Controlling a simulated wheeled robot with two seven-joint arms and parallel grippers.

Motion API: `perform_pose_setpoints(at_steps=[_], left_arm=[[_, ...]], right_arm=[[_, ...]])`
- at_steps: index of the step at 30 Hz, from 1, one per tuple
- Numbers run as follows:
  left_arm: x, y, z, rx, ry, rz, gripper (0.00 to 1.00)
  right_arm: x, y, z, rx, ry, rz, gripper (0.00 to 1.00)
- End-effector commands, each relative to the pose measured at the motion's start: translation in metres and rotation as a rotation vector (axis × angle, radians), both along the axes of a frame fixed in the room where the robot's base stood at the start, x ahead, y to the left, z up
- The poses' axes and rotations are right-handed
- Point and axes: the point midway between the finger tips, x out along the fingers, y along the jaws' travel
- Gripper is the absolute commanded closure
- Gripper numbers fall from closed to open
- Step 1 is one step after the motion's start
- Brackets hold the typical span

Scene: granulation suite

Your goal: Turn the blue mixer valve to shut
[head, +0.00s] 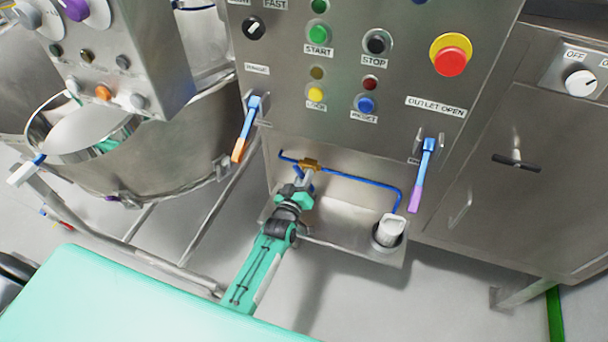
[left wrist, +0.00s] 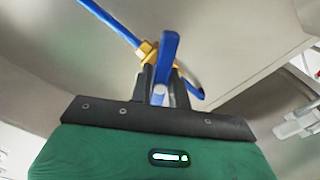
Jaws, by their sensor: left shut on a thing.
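The blue mixer valve has a brass body (head: 311,163) on a thin blue pipe (head: 350,177) in the recess below the control panel. Its brass body also shows in the left wrist view (left wrist: 147,50). Its blue lever (left wrist: 169,50) stands between the fingers of my left gripper (left wrist: 161,88) and looks angled across the pipe. In the head view my left gripper (head: 303,180) reaches up to the valve from below and is shut on the lever. The gripper hides part of the lever there. My right gripper is not in view.
Blue-orange (head: 246,128) and blue-purple (head: 423,175) levers flank the recess. A white cup-like thing (head: 390,229) stands at the pipe's right end. A red stop button (head: 450,61) is on the panel above. A steel bowl (head: 150,185) is at left, a steel cabinet (head: 530,190) at right.

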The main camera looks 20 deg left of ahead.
Motion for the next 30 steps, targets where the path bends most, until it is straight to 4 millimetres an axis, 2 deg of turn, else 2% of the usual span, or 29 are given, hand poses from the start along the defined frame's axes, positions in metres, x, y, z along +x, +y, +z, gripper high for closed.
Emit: perform_pose_setpoints(at_steps=[9,15,30], left_arm=[[-0.001,0.0,0.0,0.285,-0.008,0.0,1.0],[-0.001,0.0,-0.001,0.425,-0.011,-0.001,1.0],[-0.001,0.0,-0.002,0.576,-0.017,-0.001,1.0]], right_arm=[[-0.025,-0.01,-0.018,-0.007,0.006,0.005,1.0],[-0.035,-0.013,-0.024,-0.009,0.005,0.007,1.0],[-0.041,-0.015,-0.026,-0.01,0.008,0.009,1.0]])
